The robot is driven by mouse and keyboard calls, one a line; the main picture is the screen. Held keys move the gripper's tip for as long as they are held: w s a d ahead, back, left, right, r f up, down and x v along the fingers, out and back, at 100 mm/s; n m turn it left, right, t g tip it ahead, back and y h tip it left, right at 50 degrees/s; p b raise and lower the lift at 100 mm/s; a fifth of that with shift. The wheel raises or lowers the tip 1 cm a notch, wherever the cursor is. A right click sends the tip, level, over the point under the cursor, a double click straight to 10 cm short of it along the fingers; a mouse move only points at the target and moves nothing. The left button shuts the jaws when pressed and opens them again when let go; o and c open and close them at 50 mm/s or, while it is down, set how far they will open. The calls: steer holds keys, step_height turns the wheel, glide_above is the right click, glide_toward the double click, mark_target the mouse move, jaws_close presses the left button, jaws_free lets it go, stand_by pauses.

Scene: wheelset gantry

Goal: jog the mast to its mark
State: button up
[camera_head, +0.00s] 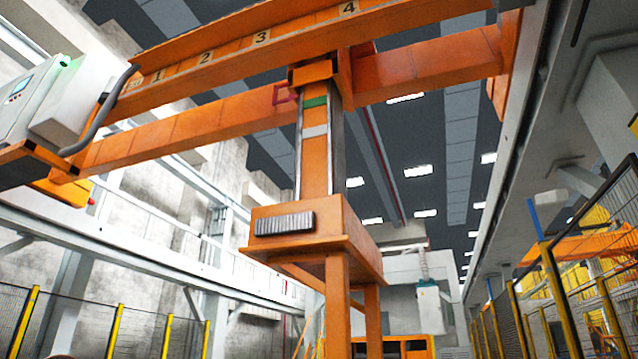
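The mast (315,165) is an orange upright column at the middle of the view, hanging from the gantry bridge. It carries a green band (315,101) near its top and a white band (314,130) a little lower. A small red square frame (285,94) sits just left of the mast's top, at about the height of the green band. The mast's lower end meets a wide orange block (305,232) with a ribbed grey plate and legs below. I cannot tell whether any mark lines up exactly. My gripper is not in view.
The orange bridge beam (222,62) bears the numbers 1 to 4. A control cabinet (32,97) with a screen sits at its left end. A pale box with green (428,305) hangs at the back right. Yellow-posted mesh fences (112,330) line both sides.

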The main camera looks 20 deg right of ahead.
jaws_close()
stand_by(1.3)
